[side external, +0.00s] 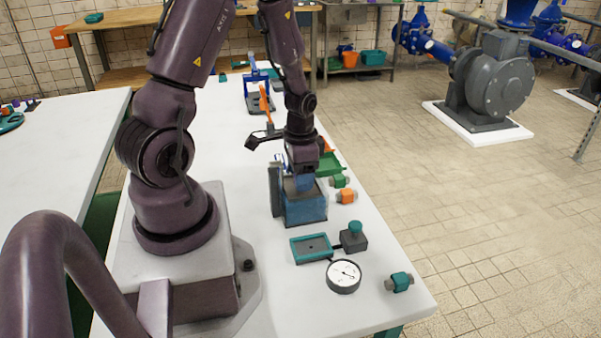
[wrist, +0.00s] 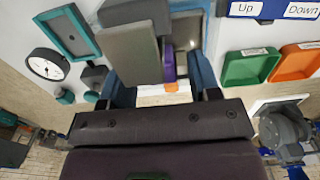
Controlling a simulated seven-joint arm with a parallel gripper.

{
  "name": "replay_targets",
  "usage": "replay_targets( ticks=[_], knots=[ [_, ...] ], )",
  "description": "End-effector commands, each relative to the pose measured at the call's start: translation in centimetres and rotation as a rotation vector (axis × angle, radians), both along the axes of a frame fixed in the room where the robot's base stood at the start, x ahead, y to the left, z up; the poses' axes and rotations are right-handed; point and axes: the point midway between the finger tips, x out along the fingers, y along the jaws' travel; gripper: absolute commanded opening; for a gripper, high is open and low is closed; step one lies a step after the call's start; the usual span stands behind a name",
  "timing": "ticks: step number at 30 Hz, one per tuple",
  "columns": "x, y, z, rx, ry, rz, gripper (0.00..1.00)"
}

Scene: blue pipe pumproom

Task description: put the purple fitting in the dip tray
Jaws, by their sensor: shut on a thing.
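My gripper (side external: 302,178) points down into the open blue box (side external: 305,210) on the white table; it also shows in the wrist view (wrist: 163,78). A strip of the purple fitting (wrist: 168,65) shows between the blue fingers, beside a raised grey panel. The gripper is shut on it, though the panel hides the left fingertip and the contact. The fitting is hidden in the side view. A green tray (side external: 331,164) lies behind the box, beside an orange tray (wrist: 298,62). Their labels are too small to read, so I cannot tell which is the dip tray.
A teal-framed tray (side external: 311,248), a dark block with a teal knob (side external: 354,238) and a round gauge (side external: 344,276) lie in front of the box. Green (side external: 339,181), orange (side external: 347,197) and teal (side external: 399,282) fittings lie to the right. An "Up/Down" board (wrist: 270,9) stands near the trays.

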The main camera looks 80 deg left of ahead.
Motion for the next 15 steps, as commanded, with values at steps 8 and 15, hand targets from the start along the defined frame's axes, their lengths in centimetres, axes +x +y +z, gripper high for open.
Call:
replay_targets(
  ticks=[8, 15],
  knots=[
    [-0.01, 0.0, -0.27, 0.0, 0.001, 0.0, 0.82],
    [0.0, 0.01, -0.22, 0.0, 0.0, 0.0, 0.82]
  ],
)
